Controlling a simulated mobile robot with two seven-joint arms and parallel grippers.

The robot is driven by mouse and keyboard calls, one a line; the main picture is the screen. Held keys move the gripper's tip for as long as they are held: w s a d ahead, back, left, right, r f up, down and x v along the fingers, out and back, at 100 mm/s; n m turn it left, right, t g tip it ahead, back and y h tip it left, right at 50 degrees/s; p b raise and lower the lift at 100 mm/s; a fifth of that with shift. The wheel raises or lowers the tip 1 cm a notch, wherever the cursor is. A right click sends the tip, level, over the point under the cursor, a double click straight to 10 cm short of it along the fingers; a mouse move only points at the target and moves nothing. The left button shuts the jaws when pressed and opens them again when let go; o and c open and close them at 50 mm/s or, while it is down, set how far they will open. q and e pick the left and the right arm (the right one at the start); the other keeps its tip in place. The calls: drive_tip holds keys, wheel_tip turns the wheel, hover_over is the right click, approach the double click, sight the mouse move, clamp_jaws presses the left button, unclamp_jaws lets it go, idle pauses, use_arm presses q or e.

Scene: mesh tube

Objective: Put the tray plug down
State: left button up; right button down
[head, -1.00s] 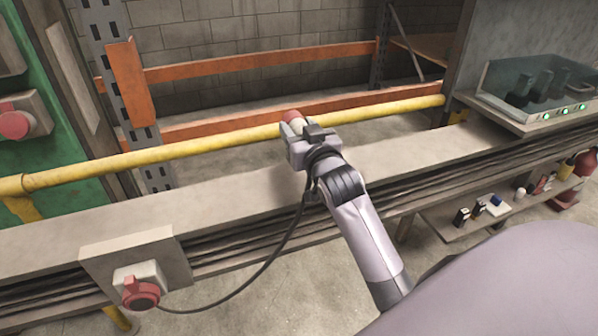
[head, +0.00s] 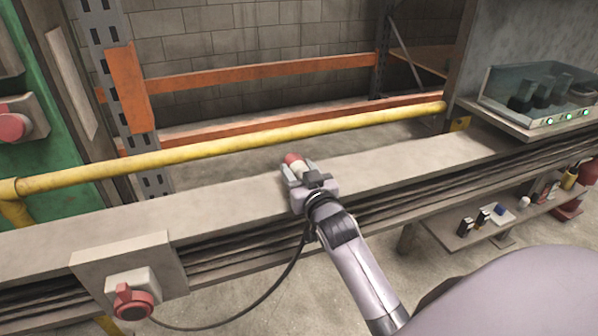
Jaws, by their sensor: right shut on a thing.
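The tray plug (head: 293,159), with a red end and a pale body, is between the fingers of my right gripper (head: 299,172). The gripper is shut on it. Its red end points away from me, toward the yellow pipe. Plug and gripper are over the flat grey top of the long tray (head: 230,200); whether the plug touches that top I cannot tell. A dark cable (head: 285,275) hangs from near the gripper and loops down left toward a red socket (head: 133,303) on the tray's front. My left gripper is out of view.
A yellow pipe (head: 230,149) runs along behind the tray. Orange rack beams (head: 260,71) stand beyond it. A glass-lidded case (head: 538,100) with green lights sits at the right. The tray top on both sides of the gripper is clear.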

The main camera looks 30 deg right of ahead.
drive_tip(key=shift+f, duration=0.6)
drive_tip(key=c, duration=0.5)
unclamp_jaws()
drive_tip(key=shift+f, duration=0.1)
